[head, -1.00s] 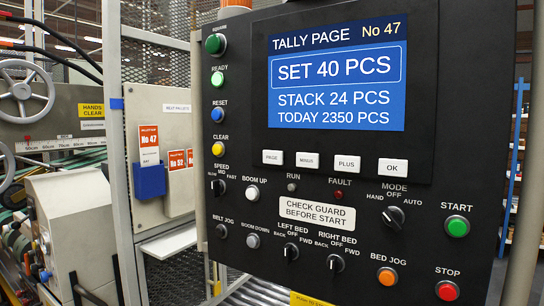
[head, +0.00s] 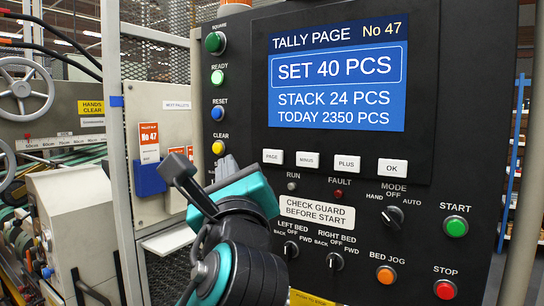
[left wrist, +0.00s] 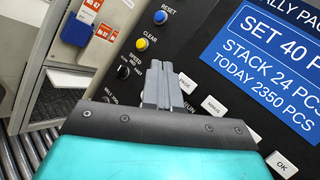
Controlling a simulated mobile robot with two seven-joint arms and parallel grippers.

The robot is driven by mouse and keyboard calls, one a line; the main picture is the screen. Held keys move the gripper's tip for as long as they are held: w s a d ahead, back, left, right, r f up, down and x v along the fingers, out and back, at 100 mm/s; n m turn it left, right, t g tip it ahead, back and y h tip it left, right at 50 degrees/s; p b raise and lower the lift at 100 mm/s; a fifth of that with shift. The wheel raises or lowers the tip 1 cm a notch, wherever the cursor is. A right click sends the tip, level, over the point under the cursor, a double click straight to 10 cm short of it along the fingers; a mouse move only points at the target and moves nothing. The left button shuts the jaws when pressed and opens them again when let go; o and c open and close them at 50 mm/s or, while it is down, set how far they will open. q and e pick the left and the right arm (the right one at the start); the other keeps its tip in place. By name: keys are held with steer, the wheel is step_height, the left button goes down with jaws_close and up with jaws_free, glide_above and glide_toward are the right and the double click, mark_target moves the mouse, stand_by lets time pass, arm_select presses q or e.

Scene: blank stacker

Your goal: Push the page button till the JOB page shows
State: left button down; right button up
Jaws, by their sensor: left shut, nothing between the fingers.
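The page button (head: 272,156) is a white key marked PAGE, leftmost in the row under the screen. It also shows in the left wrist view (left wrist: 188,83), just right of my fingertips. The blue screen (head: 336,82) reads TALLY PAGE No 47, SET 40 PCS in a box, STACK 24 PCS and TODAY 2350 PCS. My left gripper (head: 227,166) is shut and empty, left of and slightly below the page button in the head view. In the left wrist view its grey fingers (left wrist: 158,84) are together; I cannot tell their gap to the panel. My right gripper is out of view.
MINUS (head: 307,160), PLUS (head: 347,163) and OK (head: 392,168) keys stand to the right of PAGE. A yellow CLEAR button (head: 218,147) is close to the left. My left arm covers the speed and boom controls. A blue card holder (head: 148,179) hangs farther left.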

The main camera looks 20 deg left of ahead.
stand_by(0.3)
arm_select(q)
steer(key=b, duration=0.1)
glide_toward(266, 162)
steer(key=w+a+r, duration=0.2)
steer(key=a+r, duration=0.2)
steer(key=shift+w+d+f, duration=0.1)
steer(key=shift+w+d, duration=0.05)
steer(key=shift+w, duration=0.45)
stand_by(1.5)
steer(key=shift+w+p, duration=0.3)
steer(key=shift+p, duration=0.15)
steer(key=shift+w, duration=0.1)
